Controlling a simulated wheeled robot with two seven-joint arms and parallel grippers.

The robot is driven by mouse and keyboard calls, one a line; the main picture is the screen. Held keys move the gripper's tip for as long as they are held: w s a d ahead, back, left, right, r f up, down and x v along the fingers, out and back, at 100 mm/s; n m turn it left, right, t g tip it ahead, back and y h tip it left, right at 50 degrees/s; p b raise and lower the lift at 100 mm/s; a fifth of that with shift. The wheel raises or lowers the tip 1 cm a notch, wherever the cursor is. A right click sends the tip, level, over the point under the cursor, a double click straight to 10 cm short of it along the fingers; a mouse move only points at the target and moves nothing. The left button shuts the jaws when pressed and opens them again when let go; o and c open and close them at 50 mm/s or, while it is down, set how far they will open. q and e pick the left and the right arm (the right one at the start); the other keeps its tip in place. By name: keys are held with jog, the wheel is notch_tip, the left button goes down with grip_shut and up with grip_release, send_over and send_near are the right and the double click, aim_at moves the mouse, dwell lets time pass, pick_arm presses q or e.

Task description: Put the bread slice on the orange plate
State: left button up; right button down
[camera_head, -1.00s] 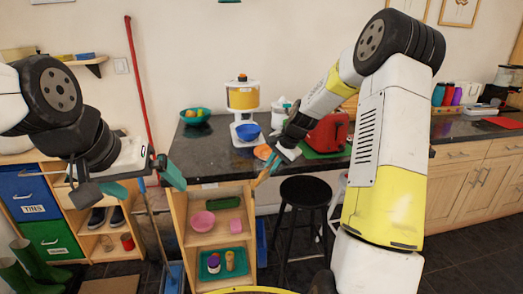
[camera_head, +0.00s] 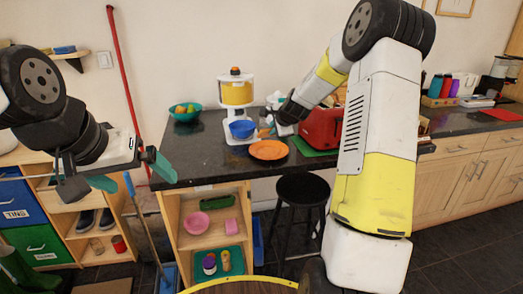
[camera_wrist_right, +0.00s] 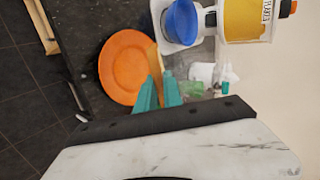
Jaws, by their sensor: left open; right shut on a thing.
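The orange plate (camera_head: 268,151) lies on the dark counter near its front edge; it also shows in the right wrist view (camera_wrist_right: 120,68). My right gripper (camera_wrist_right: 158,90) is shut on the bread slice (camera_wrist_right: 155,58), a tan piece seen nearly edge-on. In the wrist view the slice overlaps the right side of the plate; I cannot tell its height above it. In the head view my right gripper (camera_head: 268,126) is just behind the plate, and the slice is hard to make out. My left gripper (camera_head: 130,174) is open and empty, left of the counter.
A yellow-and-white dispenser (camera_head: 237,92) with a blue bowl (camera_head: 242,129) stands left of the plate. A red appliance (camera_head: 321,129) is to the right. A teal fruit bowl (camera_head: 185,112) sits at the back left. A black stool (camera_head: 301,188) stands in front.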

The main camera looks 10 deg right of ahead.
jog(key=shift+f, duration=2.45)
jog(key=c, duration=1.6)
grip_release()
jog(key=shift+c, duration=0.2)
jog(key=v, duration=0.8)
